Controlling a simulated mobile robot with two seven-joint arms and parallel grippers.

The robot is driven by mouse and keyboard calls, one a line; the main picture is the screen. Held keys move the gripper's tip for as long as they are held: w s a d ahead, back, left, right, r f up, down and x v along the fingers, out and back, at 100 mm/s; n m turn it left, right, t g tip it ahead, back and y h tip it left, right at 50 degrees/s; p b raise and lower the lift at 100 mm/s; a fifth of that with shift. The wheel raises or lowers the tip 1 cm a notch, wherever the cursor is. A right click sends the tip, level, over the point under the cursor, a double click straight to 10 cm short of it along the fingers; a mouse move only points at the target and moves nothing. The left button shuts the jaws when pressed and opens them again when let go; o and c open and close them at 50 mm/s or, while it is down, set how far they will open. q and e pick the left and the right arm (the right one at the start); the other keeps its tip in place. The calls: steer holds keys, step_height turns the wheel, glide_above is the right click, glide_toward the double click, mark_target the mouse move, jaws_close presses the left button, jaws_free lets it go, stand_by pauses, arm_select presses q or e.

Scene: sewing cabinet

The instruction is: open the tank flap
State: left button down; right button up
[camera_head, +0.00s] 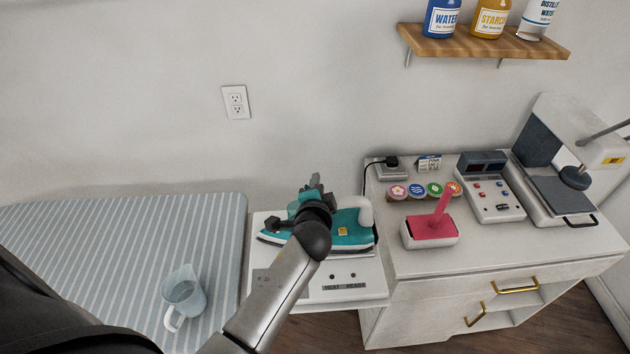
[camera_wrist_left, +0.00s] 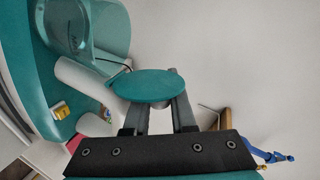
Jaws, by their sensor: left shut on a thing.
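The teal iron (camera_head: 352,236) with a white handle rests on a white stand (camera_head: 345,289). My left gripper (camera_head: 315,181) is above the iron's left part, and my wrist hides much of that end. In the left wrist view, my left gripper (camera_wrist_left: 158,104) is shut on a teal oval plate, which looks like the tank flap (camera_wrist_left: 155,84). The flap lies across the fingertips, beside the translucent tank (camera_wrist_left: 82,32) of the iron. Whether the flap is hinged open cannot be told. My right gripper is not in view.
A clear jug (camera_head: 184,293) stands on the striped board (camera_head: 120,235) at left. To the right, a white cabinet (camera_head: 505,250) bears a pink tray (camera_head: 428,232), several round coloured pads and a control box (camera_head: 492,200). A shelf (camera_head: 485,46) with bottles hangs above.

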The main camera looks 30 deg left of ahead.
arm_select(q)
steer(key=shift+d, duration=0.1)
stand_by(0.3)
steer(key=c, duration=0.8)
jaws_free()
steer(key=shift+o, duration=0.2)
steer(key=shift+f, duration=0.1)
steer(key=shift+f, duration=0.1)
